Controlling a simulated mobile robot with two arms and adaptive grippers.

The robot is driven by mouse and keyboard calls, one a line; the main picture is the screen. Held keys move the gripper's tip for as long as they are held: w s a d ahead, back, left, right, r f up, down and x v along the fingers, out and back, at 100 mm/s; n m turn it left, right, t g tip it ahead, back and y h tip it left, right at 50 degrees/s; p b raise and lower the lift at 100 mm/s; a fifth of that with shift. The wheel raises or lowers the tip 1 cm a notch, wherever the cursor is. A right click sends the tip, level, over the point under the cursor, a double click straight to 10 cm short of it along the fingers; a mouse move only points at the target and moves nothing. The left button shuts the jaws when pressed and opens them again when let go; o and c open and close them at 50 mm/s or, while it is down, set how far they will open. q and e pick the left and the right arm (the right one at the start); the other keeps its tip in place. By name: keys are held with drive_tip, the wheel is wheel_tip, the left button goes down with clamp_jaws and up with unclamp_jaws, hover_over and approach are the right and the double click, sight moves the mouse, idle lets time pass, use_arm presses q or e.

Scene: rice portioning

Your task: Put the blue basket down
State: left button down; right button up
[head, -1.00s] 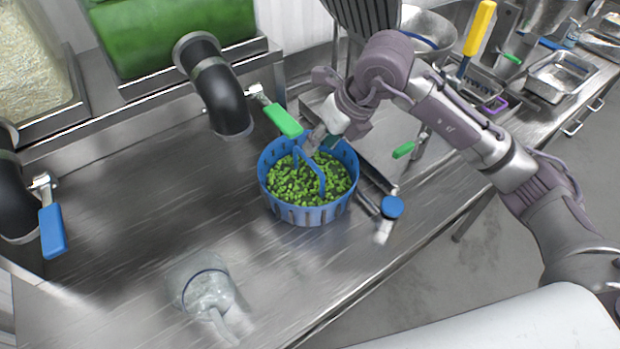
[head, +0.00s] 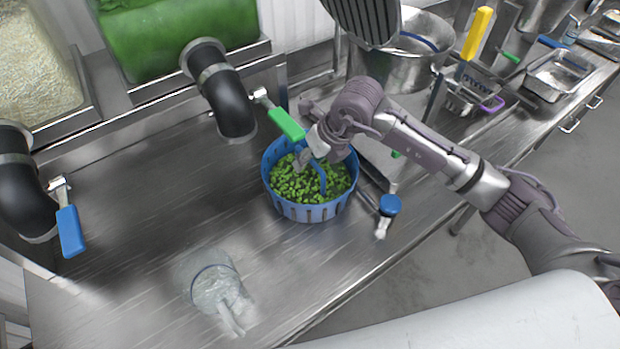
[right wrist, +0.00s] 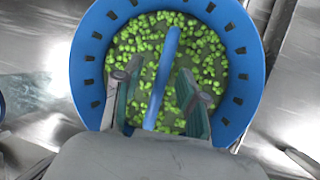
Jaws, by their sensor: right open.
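The blue basket (head: 309,212) holds green pieces, perhaps peas or chopped vegetables, and appears to rest upright on the metal counter (head: 130,200). Its blue handle (head: 321,178) rises from the inside. My right gripper (head: 302,160) is over the basket's far part, next to the handle. In the right wrist view, the open fingers of my right gripper (right wrist: 158,100) stand on either side of the handle (right wrist: 163,82), with gaps between, inside the outline of the basket rim (right wrist: 245,60). My left gripper is not in view.
A clear jug (head: 212,285) stands near the front. Black spouts with a green lever (head: 286,124) and a blue lever (head: 70,231) are at the back and left. A blue-ended tool (head: 390,205) lies right of the basket. A metal pot (head: 410,65) stands behind my right arm.

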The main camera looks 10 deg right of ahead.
drive_tip(key=shift+f+b, duration=0.25)
drive_tip(key=shift+b, duration=0.15)
idle(0.4)
clamp_jaws()
drive_tip(key=shift+r, duration=0.1)
idle(0.4)
